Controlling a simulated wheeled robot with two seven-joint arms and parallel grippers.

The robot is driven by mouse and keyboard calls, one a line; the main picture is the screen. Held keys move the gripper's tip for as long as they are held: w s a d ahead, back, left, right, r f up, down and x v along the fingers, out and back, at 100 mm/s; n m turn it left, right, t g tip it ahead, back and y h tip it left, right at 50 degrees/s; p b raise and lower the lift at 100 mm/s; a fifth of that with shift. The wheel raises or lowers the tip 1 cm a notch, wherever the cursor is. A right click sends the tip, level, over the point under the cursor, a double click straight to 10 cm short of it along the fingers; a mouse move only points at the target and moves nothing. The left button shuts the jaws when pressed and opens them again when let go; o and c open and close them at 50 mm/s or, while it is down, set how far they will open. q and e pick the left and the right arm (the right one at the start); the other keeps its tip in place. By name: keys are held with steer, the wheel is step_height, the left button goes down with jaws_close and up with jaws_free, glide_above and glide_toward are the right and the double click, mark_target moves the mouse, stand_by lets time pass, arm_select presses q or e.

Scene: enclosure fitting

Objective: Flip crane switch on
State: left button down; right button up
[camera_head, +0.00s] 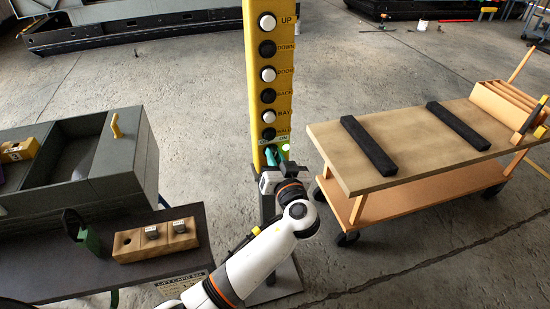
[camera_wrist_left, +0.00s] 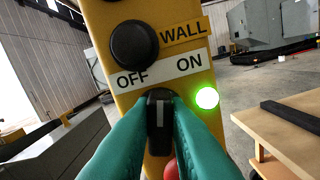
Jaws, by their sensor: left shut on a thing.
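The crane switch is a black rotary knob (camera_wrist_left: 159,117) below a white OFF/ON label (camera_wrist_left: 158,69) on the yellow control post (camera_head: 257,60). Its white mark stands roughly upright in the left wrist view. A green lamp (camera_wrist_left: 207,98) to the right of the knob is lit, and it also glows in the head view (camera_head: 286,147). My left gripper (camera_head: 274,154) is at the lower end of the post. Its teal fingers (camera_wrist_left: 160,108) are shut on the knob, one on each side. The right gripper is not in view.
Several black and white buttons line the post above the switch. A red round part (camera_wrist_left: 171,170) shows below the knob. A wooden cart (camera_head: 400,135) with two black bars stands at the right. A grey box (camera_head: 125,160) and a dark bench (camera_head: 60,270) stand at the left.

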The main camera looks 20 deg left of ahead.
arm_select(q)
steer(key=shift+m+b, duration=0.45)
steer(key=shift+m, duration=1.05)
steer(key=c, duration=1.4)
jaws_free()
steer(key=b+v, duration=0.3)
steer(key=v, duration=0.9)
steer(key=shift+w+f, duration=0.1)
